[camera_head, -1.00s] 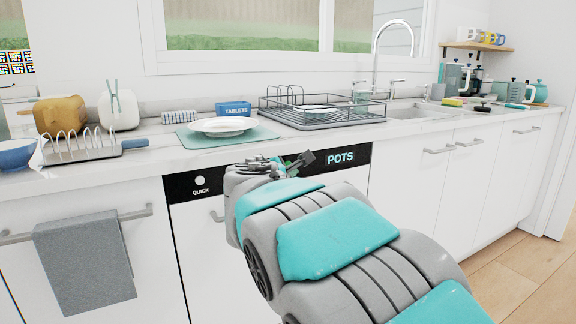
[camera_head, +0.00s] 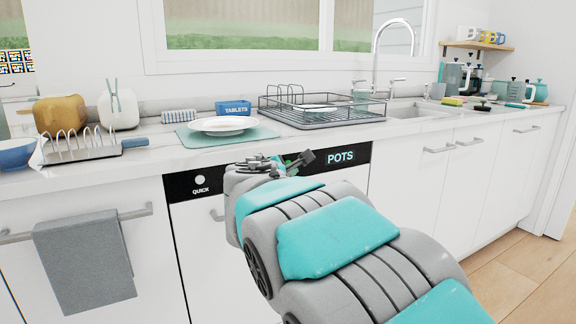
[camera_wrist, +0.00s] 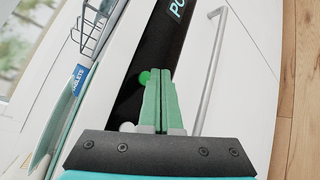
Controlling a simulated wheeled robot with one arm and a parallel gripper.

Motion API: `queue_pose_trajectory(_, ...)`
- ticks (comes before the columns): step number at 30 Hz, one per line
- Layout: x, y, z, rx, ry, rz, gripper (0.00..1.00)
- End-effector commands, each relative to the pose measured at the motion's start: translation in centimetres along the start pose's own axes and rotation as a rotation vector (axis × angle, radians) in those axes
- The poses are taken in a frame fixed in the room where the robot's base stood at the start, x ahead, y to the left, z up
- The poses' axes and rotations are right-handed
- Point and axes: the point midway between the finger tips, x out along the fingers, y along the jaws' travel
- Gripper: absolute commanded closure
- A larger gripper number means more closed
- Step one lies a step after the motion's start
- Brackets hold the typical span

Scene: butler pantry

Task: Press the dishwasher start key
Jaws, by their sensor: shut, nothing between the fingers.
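The dishwasher (camera_head: 205,240) has a black control strip (camera_head: 235,178) along its top, with a white round key over the word QUICK (camera_head: 200,180) at the left and the word POTS at the right. My gripper (camera_head: 304,159) is in front of the strip and hides its middle. In the wrist view, the shut, empty green fingers (camera_wrist: 159,72) point at the black strip, their tips right beside a round green key (camera_wrist: 145,77). I cannot tell whether they touch it. A white key (camera_wrist: 127,127) shows lower, partly hidden by my gripper. No start label is readable.
A long bar handle (camera_wrist: 210,75) runs beside the fingers in the wrist view. The counter above holds a plate (camera_head: 222,125) on a mat, a blue TABLETS box (camera_head: 233,108) and a dish rack (camera_head: 322,112). A grey towel (camera_head: 84,262) hangs at the left.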

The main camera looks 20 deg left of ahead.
Motion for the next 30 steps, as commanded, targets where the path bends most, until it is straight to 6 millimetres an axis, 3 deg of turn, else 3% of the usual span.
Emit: queue_pose_trajectory(30, 0.59, 0.45, -0.33, 0.0, -0.001, -0.001, 1.0)
